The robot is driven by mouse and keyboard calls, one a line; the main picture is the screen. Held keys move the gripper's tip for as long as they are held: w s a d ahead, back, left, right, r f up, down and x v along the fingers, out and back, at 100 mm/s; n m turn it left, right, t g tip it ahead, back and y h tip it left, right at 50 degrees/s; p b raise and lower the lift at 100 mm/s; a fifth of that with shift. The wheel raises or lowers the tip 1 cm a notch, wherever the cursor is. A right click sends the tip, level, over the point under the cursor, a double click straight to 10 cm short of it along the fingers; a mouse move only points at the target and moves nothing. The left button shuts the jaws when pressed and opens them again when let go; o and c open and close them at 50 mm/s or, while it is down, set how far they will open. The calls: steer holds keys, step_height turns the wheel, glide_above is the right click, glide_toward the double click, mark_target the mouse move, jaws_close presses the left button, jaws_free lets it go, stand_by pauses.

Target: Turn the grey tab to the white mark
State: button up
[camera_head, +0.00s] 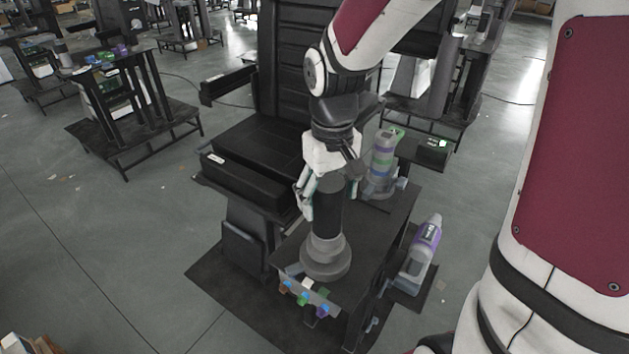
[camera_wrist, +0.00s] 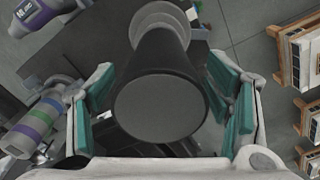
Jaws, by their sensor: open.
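A black upright column (camera_head: 328,215) with a round, stepped grey base (camera_head: 326,260) stands on the dark bench. Its flat dark top (camera_wrist: 160,107) faces the wrist camera. My gripper (camera_head: 329,186) is at the column's upper end, open; in the wrist view its teal-padded fingers (camera_wrist: 168,98) lie on either side of the column. I cannot tell whether either pad touches it. A white patch (camera_head: 308,282) shows at the bench's front edge, left of the base; it may be the white mark. I cannot clearly pick out the grey tab.
Small coloured knobs (camera_head: 303,298) sit on the bench front. A striped bottle-like device (camera_head: 381,165) stands behind right, and a purple-and-grey one (camera_head: 423,245) stands at the right. A black box (camera_head: 250,183) lies left of the column. Open floor (camera_head: 130,240) is at the left.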

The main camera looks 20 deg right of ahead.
steer(key=shift+f, duration=0.55)
steer(key=c, duration=1.7)
